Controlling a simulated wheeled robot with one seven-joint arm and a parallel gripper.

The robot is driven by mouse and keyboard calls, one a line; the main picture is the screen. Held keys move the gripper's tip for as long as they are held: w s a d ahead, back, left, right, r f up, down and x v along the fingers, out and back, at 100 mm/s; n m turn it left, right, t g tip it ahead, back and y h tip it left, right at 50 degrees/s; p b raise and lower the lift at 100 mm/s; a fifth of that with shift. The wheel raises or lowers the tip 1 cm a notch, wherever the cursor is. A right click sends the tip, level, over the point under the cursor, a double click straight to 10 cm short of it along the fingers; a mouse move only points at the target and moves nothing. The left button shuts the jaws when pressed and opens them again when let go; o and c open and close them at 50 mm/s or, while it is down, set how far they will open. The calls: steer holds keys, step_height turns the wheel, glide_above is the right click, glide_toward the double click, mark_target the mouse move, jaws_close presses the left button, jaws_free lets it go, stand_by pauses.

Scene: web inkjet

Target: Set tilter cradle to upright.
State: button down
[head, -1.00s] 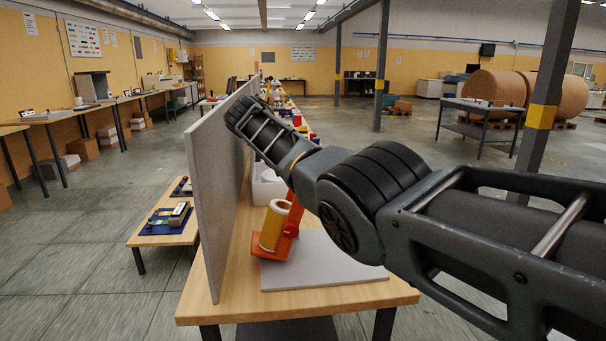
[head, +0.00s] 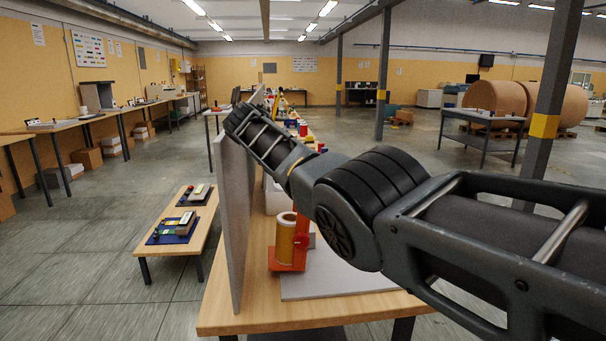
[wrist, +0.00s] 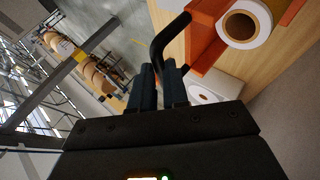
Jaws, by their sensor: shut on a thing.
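The orange-red tilter cradle (head: 301,255) stands on the wooden table, and a yellow roll (head: 286,245) with a hollow core sits in it. The roll looks about upright in the head view. In the wrist view, the cradle (wrist: 203,45) is at the upper right, with the white-rimmed end of the roll (wrist: 241,24) beside it. A black bent handle (wrist: 160,42) runs from the cradle to my gripper (wrist: 160,82). My gripper is shut on this handle. In the head view, my arm hides the gripper and handle.
A tall grey panel (head: 236,190) stands along the table's left side. A flat grey board (head: 335,280) lies right of the cradle. A white object (wrist: 212,86) is near my fingers in the wrist view. A low bench (head: 168,252) stands left, with open floor around it.

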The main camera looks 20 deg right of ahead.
steer(key=shift+s+f, duration=0.2)
steer(key=shift+f, duration=0.85)
steer(key=c, duration=1.3)
jaws_free()
steer(key=shift+w, duration=0.15)
steer(key=shift+c, duration=0.2)
steer(key=shift+o, duration=1.1)
steer(key=shift+r, duration=0.1)
steer(key=shift+r, duration=0.2)
steer(key=s+d+r+b, duration=0.2)
steer(key=s+d+r, duration=0.4)
steer(key=d+r, duration=0.3)
steer(key=shift+s+d+r, duration=0.25)
steer(key=shift+s+r, duration=0.15)
steer(key=shift+r, duration=0.5)
